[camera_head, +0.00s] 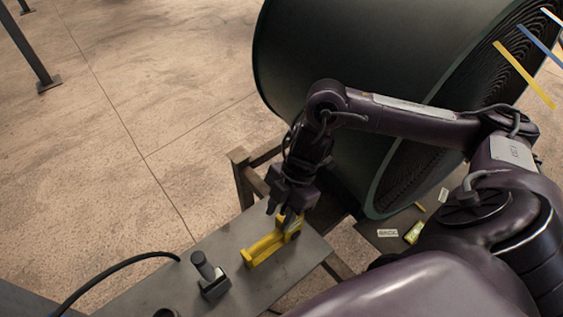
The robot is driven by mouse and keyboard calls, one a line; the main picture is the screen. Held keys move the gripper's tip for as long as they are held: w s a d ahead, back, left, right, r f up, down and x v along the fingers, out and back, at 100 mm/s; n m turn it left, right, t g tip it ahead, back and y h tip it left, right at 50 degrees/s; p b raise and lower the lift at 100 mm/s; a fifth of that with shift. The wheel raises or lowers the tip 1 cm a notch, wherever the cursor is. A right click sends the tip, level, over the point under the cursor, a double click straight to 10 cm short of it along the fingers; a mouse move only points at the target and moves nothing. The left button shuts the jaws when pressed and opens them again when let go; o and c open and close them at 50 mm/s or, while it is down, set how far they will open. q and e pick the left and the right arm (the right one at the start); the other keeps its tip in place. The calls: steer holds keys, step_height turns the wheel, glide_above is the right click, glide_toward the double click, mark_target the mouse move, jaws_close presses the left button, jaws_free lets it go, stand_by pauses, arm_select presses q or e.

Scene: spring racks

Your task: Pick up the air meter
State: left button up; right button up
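A yellow, L-shaped object (262,249) lies on the grey metal table (232,236), with a raised part at its right end. It may be the air meter, but I cannot tell for sure. My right gripper (282,213) points down at this raised end, with its fingers just above or around it. The fingers partly hide that end, and I cannot tell whether they touch or grip it. A dark device with an upright handle (208,273) stands on the table to the left of the yellow object. My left gripper is out of view.
A large dark green drum (330,60) stands behind my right arm. A black cable (110,268) runs to the table's left. Small labels and a yellow-green item (413,232) lie on a dark surface at right. Open floor lies at left.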

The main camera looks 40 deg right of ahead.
steer(key=shift+a+f, duration=0.15)
steer(key=shift+f, duration=0.25)
steer(key=shift+c, duration=0.3)
jaws_close()
steer(key=shift+r, duration=0.15)
